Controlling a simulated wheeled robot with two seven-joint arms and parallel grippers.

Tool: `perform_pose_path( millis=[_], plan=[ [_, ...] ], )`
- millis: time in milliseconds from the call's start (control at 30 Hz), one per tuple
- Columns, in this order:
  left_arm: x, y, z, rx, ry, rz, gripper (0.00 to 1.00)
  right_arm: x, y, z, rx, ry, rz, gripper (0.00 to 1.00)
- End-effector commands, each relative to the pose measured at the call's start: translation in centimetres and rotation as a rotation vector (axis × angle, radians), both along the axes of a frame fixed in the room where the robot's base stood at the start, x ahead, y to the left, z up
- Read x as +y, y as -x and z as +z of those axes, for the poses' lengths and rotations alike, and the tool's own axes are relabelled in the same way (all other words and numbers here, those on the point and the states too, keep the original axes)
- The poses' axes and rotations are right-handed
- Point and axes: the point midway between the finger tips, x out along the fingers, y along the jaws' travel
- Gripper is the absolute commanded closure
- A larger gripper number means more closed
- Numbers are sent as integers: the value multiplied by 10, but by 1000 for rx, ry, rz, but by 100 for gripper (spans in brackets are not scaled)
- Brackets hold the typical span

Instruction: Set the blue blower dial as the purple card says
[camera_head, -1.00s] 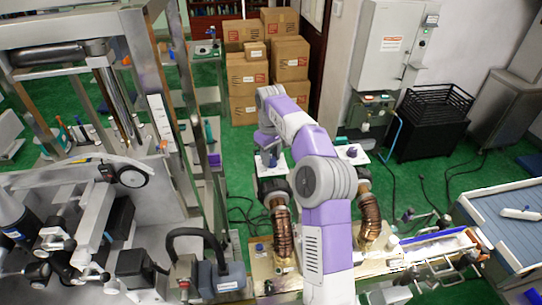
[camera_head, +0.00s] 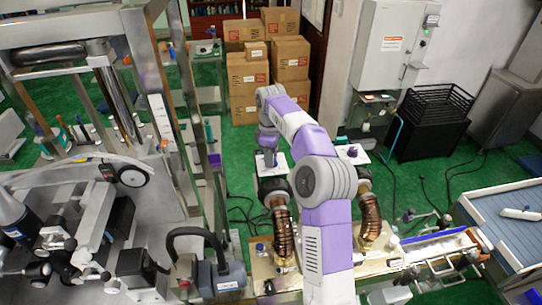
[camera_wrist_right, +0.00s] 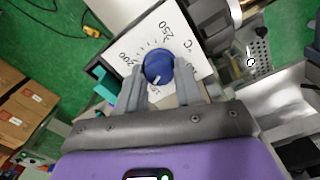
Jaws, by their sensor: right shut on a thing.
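My right gripper (camera_wrist_right: 159,72) is shut on a blue dial (camera_wrist_right: 158,64) in the right wrist view, one finger on each side. The dial sits on a white scale plate (camera_wrist_right: 185,48) marked 200, 250 and °C. The dial's white pointer mark lies near a partly hidden label that starts with 15. In the head view my right gripper (camera_head: 268,158) is over the left blower's white plate (camera_head: 283,160). A small purple patch (camera_head: 215,160) shows on the frame post to its left; I cannot read any writing on it. My left gripper is out of view.
A second blower (camera_head: 370,212) with a white plate and blue knob (camera_head: 352,152) stands to the right. A metal frame (camera_head: 190,130) stands close on the left. Cardboard boxes (camera_head: 248,90) stand behind, and cables lie on the green floor.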

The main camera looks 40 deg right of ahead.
Motion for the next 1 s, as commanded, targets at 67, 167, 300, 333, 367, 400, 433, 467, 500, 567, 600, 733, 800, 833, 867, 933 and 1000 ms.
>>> perform_pose_path(
  millis=[67,167,300,333,367,400,433,467,500,567,600,733,800,833,867,933,1000],
  plan=[
    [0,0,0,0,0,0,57,0,0,0,0,0,4,95],
    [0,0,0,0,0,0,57,0,0,0,0,0,5,95],
    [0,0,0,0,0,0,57,0,0,0,0,0,5,95],
    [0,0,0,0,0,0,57,0,0,0,0,0,5,95],
    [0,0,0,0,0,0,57,0,0,0,0,0,4,95],
    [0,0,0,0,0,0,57,0,0,0,0,0,4,63],
    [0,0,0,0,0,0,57,0,0,0,0,0,4,59],
    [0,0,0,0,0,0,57,0,0,0,0,0,4,54],
    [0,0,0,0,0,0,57,0,0,0,0,0,4,48],
    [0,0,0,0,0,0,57,0,0,0,0,0,4,39],
    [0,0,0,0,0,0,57,0,0,0,0,0,4,39],
    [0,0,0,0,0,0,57,0,0,0,0,0,4,39],
    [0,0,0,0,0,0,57,0,0,0,0,0,4,39],
    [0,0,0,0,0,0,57,0,0,0,0,0,4,39],
    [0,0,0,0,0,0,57,0,0,1,-1,1,4,39],
    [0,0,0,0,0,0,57,0,-1,5,-2,1,3,39],
    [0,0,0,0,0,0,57,0,-1,12,-3,1,4,39]
  ],
)
